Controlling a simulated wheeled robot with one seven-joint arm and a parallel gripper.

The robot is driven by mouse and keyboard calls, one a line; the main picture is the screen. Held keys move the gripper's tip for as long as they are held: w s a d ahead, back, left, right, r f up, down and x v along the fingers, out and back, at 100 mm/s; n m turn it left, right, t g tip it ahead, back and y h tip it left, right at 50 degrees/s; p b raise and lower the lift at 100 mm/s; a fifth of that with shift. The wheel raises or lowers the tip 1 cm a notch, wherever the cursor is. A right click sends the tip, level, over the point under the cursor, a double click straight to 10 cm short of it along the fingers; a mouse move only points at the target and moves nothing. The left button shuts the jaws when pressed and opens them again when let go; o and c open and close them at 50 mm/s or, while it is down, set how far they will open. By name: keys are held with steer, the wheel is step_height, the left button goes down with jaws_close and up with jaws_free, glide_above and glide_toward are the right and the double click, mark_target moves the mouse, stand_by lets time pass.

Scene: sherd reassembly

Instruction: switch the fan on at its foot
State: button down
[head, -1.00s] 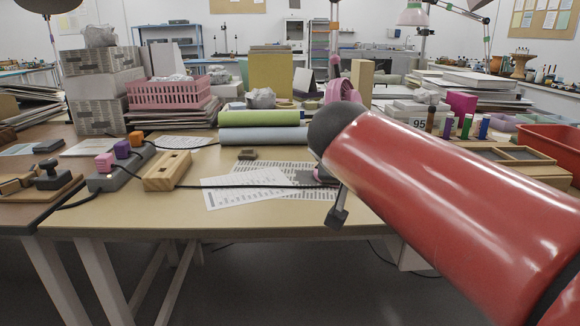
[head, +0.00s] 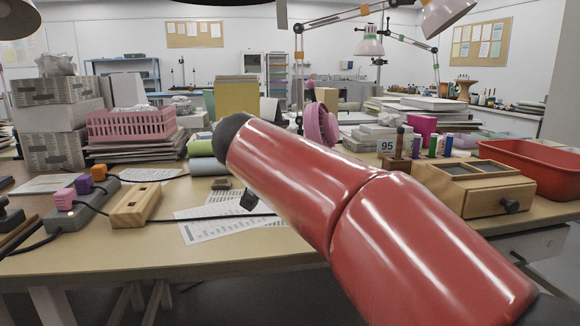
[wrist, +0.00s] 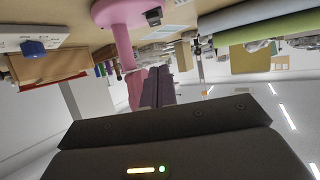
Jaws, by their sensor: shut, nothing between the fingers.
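The pink fan (head: 320,125) stands toward the back of the table in the head view, its foot hidden behind my red arm. In the wrist view, which is upside down, its round pink foot (wrist: 122,12) is at the top, with the pink stem running down from it. A small dark and pale piece (wrist: 153,17) shows at the foot's edge; I cannot tell whether it is the switch. My gripper (wrist: 158,72) is shut and empty, its fingers pointing toward the fan and apart from the foot in the picture. The head view does not show the fingertips clearly.
A grey power strip (head: 85,212) with plugs and a lit lamp lies at left beside a slotted wooden block (head: 140,203). Printed sheets (head: 215,220) lie mid-table. Several small bottles (head: 432,147), a wooden drawer box (head: 470,185) and a red tray (head: 535,165) stand right.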

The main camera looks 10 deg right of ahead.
steer(key=x, duration=0.7)
steer(key=shift+w+d+p, duration=0.15)
steer(key=shift+w+p, duration=0.1)
steer(key=shift+p, duration=0.05)
steer(key=f, duration=0.2)
steer(key=shift+w+d+f, duration=0.2)
steer(key=shift+w+f, duration=0.1)
steer(key=shift+w, duration=0.05)
steer(key=shift+w+d+f, duration=0.15)
steer(key=shift+w+f, duration=0.1)
steer(key=shift+f, duration=0.4)
steer(key=shift+w+d+r+g+p, duration=0.15)
steer(key=shift+r+g+p, duration=0.15)
steer(key=shift+p, duration=0.65)
steer(key=shift+f+y+b, duration=0.3)
steer(key=shift+f, duration=0.2)
